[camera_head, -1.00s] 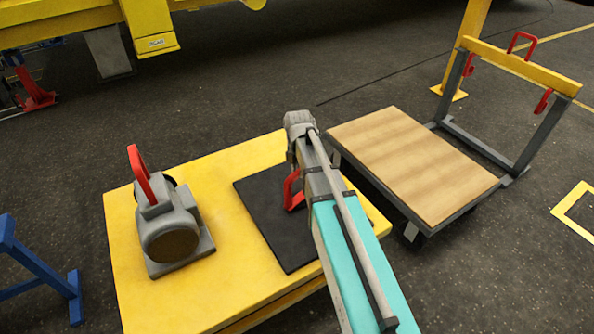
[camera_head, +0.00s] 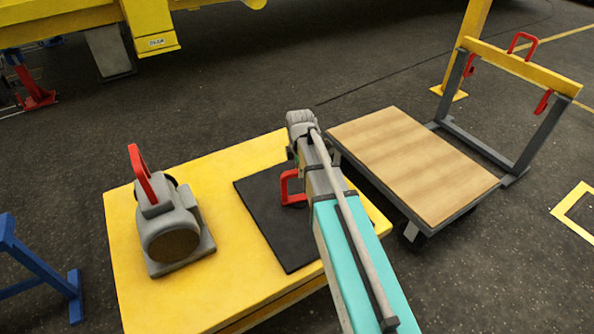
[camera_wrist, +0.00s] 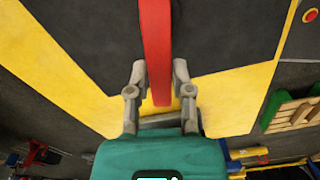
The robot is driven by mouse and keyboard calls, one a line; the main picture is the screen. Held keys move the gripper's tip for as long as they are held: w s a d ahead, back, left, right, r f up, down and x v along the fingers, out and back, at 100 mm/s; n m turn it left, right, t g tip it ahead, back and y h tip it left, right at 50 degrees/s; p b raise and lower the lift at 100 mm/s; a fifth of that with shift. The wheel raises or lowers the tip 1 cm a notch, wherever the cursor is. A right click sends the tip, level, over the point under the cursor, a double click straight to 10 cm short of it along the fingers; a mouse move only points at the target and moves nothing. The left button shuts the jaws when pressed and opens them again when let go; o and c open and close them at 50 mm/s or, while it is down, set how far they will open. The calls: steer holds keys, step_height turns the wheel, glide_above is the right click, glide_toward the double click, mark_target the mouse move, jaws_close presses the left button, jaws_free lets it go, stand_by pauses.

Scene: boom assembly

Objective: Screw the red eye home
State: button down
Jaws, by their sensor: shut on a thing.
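The red eye (camera_head: 288,187) shows in the head view as a red loop beside my arm, over the black pad (camera_head: 268,245) on the yellow table (camera_head: 140,290). Part of it is hidden behind the arm. In the wrist view the red eye (camera_wrist: 156,45) is a long red bar running up from between the two grey fingers. My gripper (camera_wrist: 157,82) is shut on it. The lower end of the eye and any thread or seat are hidden, so I cannot tell how deep it sits.
A grey motor-like unit (camera_head: 172,235) with a red handle (camera_head: 140,172) stands on the table's left. A wood-topped cart (camera_head: 410,165) is close on the right, with a yellow-barred frame (camera_head: 520,65) behind. A blue stand (camera_head: 40,265) is at left. Dark floor lies between.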

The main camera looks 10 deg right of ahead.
steer(key=m, duration=0.6)
steer(key=shift+s+d, duration=0.2)
steer(key=m, duration=0.6)
steer(key=shift+m, duration=0.4)
steer(key=m, duration=1.3)
steer(key=shift+m, duration=0.3)
steer(key=m, duration=1.2)
steer(key=shift+m, duration=0.3)
steer(key=m, duration=1.1)
steer(key=shift+m, duration=0.4)
